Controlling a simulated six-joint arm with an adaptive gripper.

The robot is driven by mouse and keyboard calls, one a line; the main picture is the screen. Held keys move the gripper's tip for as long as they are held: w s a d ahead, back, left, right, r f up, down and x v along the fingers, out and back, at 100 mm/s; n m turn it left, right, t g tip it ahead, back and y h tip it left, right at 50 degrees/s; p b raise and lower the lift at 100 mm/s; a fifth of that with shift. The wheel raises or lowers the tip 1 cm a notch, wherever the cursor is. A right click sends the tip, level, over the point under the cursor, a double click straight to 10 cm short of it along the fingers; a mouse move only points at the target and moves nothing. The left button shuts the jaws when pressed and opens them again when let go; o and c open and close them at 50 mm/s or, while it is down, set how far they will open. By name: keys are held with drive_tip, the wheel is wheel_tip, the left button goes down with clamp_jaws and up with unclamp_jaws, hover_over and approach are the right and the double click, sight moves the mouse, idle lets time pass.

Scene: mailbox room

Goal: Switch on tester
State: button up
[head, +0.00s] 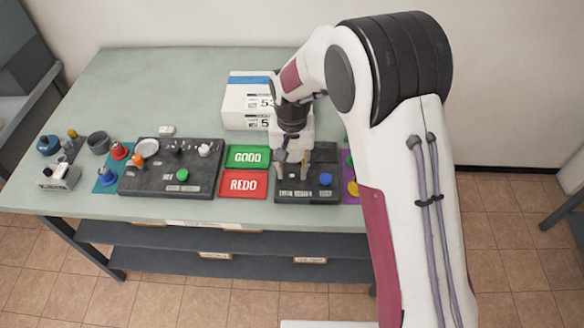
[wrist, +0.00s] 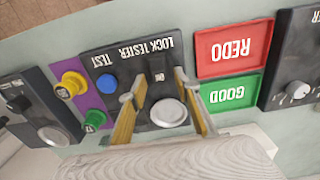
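The tester is a dark box (wrist: 100,62) labelled "LOCK TESTER" and "TEST". It has a blue button (wrist: 107,84), a small black rocker switch (wrist: 158,70) marked "ON", and a round silver disc (wrist: 168,112). In the head view the tester (head: 310,195) is right of the red and green trays, its blue button (head: 325,179) clear of my gripper. My gripper (wrist: 160,84) is open, its two tan fingers spread above the tester, one on each side of the switch. Nothing is held between them. I cannot tell whether the fingers touch the panel or which way the switch is set.
A green GOOD tray (head: 247,157) and a red REDO tray (head: 243,184) lie left of the tester. A purple plate with a yellow knob (wrist: 72,84) and a green one (wrist: 95,120) adjoins its other side. A white box (head: 246,103) stands behind. A larger dark panel (head: 150,184) lies further left.

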drive_tip(key=shift+c, duration=0.4)
clamp_jaws()
drive_tip(key=shift+w+g, duration=0.15)
drive_tip(key=shift+g, duration=0.45)
drive_tip(key=shift+o, duration=0.4)
unclamp_jaws()
drive_tip(key=shift+t, duration=0.6)
